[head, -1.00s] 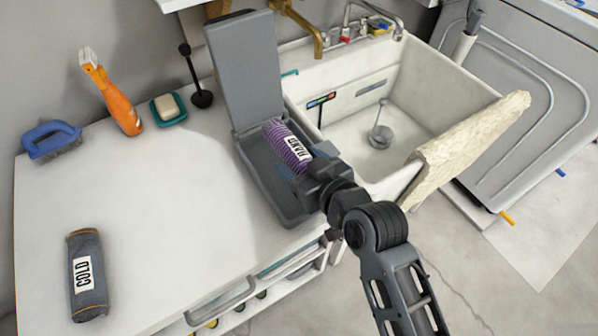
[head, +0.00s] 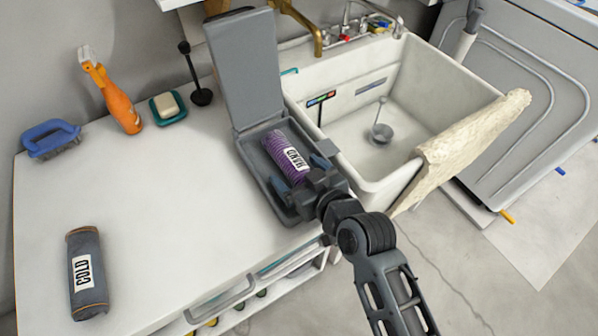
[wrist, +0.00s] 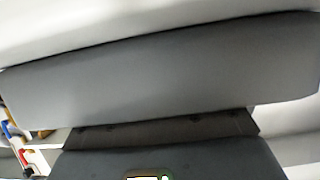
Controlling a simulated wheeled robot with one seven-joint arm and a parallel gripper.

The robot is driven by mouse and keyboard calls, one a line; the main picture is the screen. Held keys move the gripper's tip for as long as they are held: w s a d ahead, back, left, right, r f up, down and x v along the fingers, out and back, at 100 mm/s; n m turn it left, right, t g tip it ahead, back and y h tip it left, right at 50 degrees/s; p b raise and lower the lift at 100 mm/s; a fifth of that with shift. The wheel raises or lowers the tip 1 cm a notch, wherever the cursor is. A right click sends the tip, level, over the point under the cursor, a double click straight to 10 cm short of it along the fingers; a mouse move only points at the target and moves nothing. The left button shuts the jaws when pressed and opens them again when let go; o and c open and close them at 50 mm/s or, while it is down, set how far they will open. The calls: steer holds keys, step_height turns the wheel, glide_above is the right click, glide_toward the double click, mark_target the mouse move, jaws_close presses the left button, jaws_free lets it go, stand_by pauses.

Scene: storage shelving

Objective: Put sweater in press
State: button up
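A purple rolled garment (head: 283,157) with a white label, which I take as the sweater, lies lengthwise in the tray of the grey press (head: 262,208). The press lid (head: 247,75) stands open at the back. My gripper (head: 301,180) is over the tray's front part at the roll's near end. Its blue-tipped fingers look spread apart, one on each side of that end; any contact is hidden. The wrist view shows broad grey surfaces, likely the press lid (wrist: 160,70), and no roll.
A grey roll labelled COLD (head: 87,275) lies on the white counter (head: 170,200). A blue brush (head: 50,140), orange bottle (head: 120,105) and soap dish (head: 168,108) stand behind. A white sink (head: 350,145) with a beige cloth (head: 470,135) adjoins the press.

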steer(key=v, duration=1.2)
steer(key=s+d+m+t+h, duration=0.2)
steer(key=s+d+m+h, duration=0.25)
steer(key=s+d, duration=0.85)
steer(key=s+d+r+m+h, duration=0.1)
steer(key=s+r, duration=0.3)
steer(key=s, duration=0.3)
steer(key=s+d+r+m+t+h, duration=0.1)
steer(key=s+d+r+h, duration=0.1)
steer(key=s+r, duration=0.3)
steer(key=s, duration=0.3)
steer(key=shift+d+t, duration=0.3)
steer(key=shift+d, duration=0.05)
